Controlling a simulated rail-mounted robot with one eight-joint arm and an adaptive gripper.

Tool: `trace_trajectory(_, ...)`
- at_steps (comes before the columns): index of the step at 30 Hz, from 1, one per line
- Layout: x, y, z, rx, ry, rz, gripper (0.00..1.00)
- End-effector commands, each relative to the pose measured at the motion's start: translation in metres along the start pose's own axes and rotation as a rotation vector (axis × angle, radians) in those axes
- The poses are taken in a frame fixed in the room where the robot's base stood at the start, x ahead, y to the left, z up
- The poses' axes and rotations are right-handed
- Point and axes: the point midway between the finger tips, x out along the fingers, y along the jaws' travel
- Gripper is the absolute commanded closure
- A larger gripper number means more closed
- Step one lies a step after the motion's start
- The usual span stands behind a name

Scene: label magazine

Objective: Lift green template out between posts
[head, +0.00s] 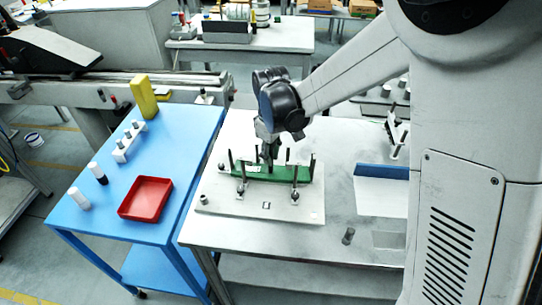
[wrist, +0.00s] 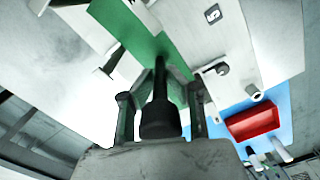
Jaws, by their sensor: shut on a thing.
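The green template (head: 283,174) is a long flat green piece between the upright dark posts on a pale base plate (head: 222,200). In the wrist view the green template (wrist: 128,25) runs from the upper left to below my gripper. My gripper (head: 268,158) is over the template's left-middle part. In the wrist view my gripper (wrist: 160,75) has its fingers closing around a dark upright part at the template, probably its handle; the exact contact is hard to see. Whether the template still touches the plate cannot be told.
A blue table (head: 150,215) at the left holds a red tray (head: 146,198), a yellow block (head: 144,97) and several white and black cylinders. A small dark cylinder (head: 348,236) stands right of the base plate. A blue-edged white holder (head: 382,190) is further right.

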Motion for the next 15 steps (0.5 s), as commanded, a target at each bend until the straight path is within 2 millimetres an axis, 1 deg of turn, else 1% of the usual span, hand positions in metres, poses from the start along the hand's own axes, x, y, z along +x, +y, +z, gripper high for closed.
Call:
trace_trajectory(1, -0.004, 0.0, 0.0, 0.0, 0.0, 0.0, 1.0)
trace_trajectory(15, -0.024, 0.0, 0.0, 0.0, 0.0, 0.0, 1.0)
